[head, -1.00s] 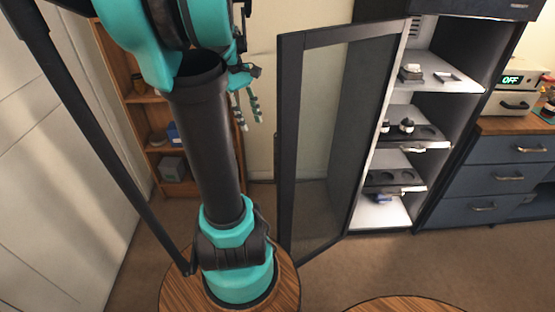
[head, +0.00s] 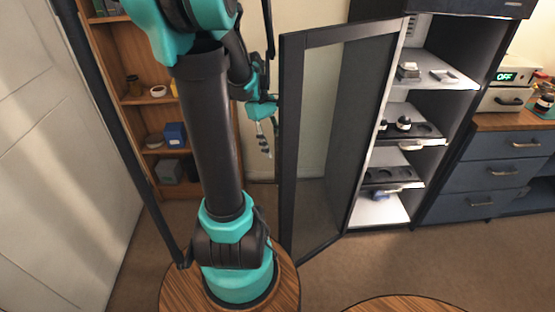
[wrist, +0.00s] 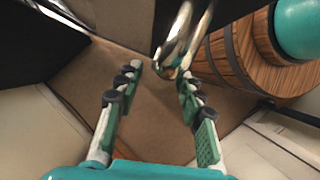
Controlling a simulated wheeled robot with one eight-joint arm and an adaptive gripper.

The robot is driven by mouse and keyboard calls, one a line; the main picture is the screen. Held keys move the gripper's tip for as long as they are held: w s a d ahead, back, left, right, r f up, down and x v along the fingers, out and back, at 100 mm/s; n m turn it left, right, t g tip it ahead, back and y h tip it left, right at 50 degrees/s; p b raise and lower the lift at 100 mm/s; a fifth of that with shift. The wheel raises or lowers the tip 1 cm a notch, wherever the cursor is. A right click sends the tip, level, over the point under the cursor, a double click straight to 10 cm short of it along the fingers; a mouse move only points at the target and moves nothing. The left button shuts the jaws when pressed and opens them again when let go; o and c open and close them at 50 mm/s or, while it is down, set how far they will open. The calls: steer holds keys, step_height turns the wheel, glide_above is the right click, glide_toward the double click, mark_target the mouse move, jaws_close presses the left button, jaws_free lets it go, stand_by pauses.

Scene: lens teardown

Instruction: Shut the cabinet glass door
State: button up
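The cabinet's glass door (head: 340,130) stands wide open in the head view, its dark frame swung out towards me. The cabinet (head: 425,90) behind it is open, with its shelves exposed. My gripper (head: 265,143) is just left of the door's free edge, on its outer side, pointing down. In the wrist view my gripper (wrist: 160,76) has its fingers apart with nothing between them. A shiny curved metal piece (wrist: 180,42), seemingly the door handle, is just beyond the fingertips. I cannot tell whether anything touches.
A wooden bookshelf (head: 128,100) stands behind my arm on the left. Blue drawers (head: 495,175) with a device reading OFF (head: 508,77) on top are on the right. Small dark items sit on the cabinet shelves. A round wooden top (head: 405,304) is at the bottom edge.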

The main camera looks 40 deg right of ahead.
steer(key=shift+x, duration=2.6)
jaws_close()
